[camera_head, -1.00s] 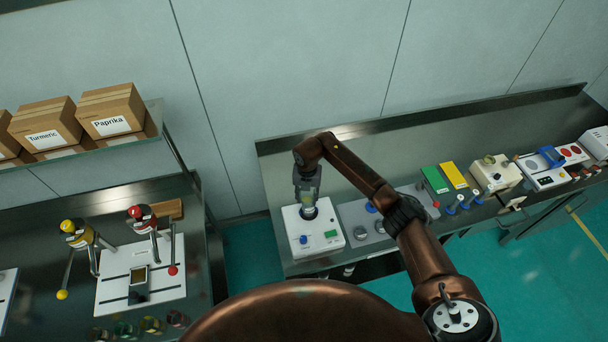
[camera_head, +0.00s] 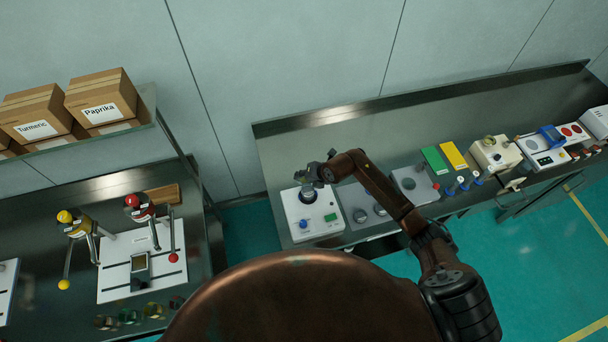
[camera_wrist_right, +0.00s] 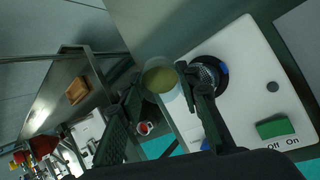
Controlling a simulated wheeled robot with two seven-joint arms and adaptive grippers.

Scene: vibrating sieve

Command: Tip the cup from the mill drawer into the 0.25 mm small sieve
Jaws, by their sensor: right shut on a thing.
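My right gripper (camera_head: 306,178) is above the white shaker (camera_head: 314,218) and has its fingers shut on a clear cup. The cup (camera_wrist_right: 168,92) shows in the right wrist view between the fingers, with tan-yellow material inside. I cannot tell its exact tilt. The small sieve (camera_wrist_right: 208,73), a round dark mesh, sits on the shaker just beside the cup in that view, partly behind a finger. In the head view the sieve (camera_head: 308,194) is just below the gripper. Its size marking is not readable. My left gripper is out of view.
The left table (camera_head: 30,250) holds two presses.

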